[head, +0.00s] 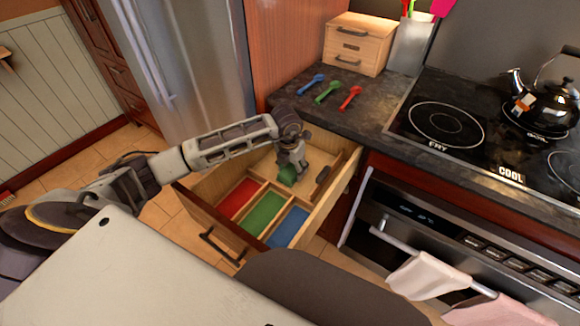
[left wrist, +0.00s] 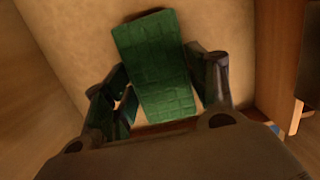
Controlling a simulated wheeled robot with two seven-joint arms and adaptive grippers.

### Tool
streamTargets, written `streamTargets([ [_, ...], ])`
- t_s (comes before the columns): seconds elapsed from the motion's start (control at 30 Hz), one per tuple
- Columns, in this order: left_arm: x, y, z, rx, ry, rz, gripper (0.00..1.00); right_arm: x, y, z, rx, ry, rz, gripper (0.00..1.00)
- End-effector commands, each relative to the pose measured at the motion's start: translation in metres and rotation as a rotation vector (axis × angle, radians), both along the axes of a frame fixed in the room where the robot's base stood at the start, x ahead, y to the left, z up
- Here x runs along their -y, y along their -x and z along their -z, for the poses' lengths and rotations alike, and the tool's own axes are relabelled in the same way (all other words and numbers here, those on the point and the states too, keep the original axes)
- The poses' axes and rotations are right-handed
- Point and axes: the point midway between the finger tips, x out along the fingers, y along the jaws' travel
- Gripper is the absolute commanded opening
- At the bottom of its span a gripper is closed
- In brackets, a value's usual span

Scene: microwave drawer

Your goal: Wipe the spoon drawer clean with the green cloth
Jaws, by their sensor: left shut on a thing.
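The spoon drawer (head: 208,225) is open, with red, green and blue compartments at its front and a bare wooden section behind them. My left gripper (head: 291,170) reaches down into the bare rear section. It is shut on the green cloth (head: 287,176). In the left wrist view the cloth (left wrist: 153,65) is a green block between the two fingers (left wrist: 158,90), over the pale drawer floor (left wrist: 75,40). I cannot tell whether the cloth touches the floor. My right gripper is not in view.
Blue (head: 312,84), green (head: 327,92) and red (head: 351,97) spoons lie on the dark counter behind the drawer. A small wooden box (head: 357,45) stands behind them. A dark brown object (head: 322,178) lies at the drawer's right side. The stove (head: 450,125) is right.

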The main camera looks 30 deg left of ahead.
Motion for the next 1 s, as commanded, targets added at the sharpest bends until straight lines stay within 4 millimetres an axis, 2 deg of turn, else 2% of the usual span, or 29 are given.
streamTargets([
  [0.53,0.004,0.0,-0.001,0.001,-0.001,0.0,0.38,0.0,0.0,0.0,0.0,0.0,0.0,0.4],
  [1.0,0.022,0.003,0.002,0.001,-0.001,0.001,0.38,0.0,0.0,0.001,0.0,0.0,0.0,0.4],
])
